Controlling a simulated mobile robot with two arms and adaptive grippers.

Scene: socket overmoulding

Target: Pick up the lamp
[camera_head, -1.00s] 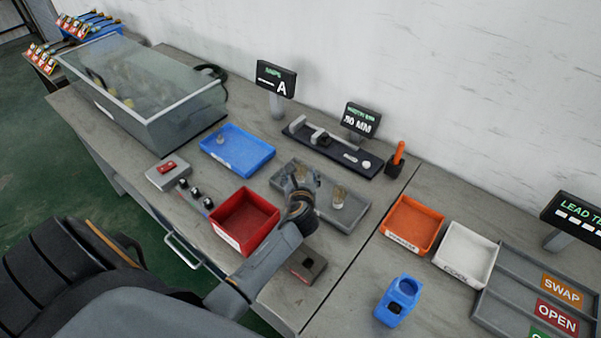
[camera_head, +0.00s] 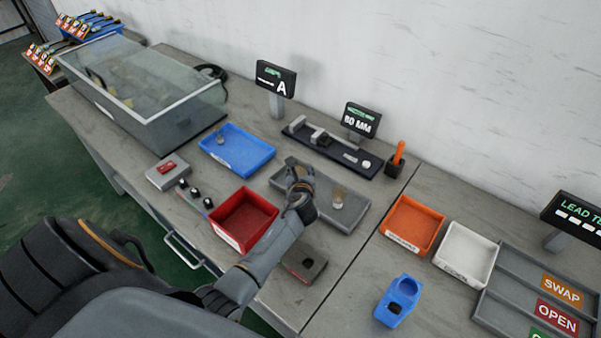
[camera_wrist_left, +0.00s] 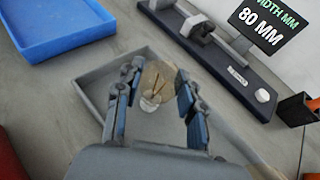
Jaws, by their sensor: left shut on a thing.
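My left gripper (camera_head: 297,165) is over the left part of the grey tray (camera_head: 362,212). In the left wrist view its two fingers (camera_wrist_left: 155,95) are shut on a lamp (camera_wrist_left: 154,82), a clear amber-tinted bulb with a white base. The fingers stand on either side of the bulb. In the head view the gripper hides this lamp. I cannot tell whether its base touches the tray. My right gripper is not in view.
A red bin (camera_head: 228,238) lies close to my left arm, and a blue tray (camera_head: 212,158) with a small object lies left. A dark gauge fixture (camera_head: 350,155) and an 80 MM display (camera_head: 363,119) stand behind. Orange (camera_head: 410,243) and white (camera_head: 458,270) bins lie right.

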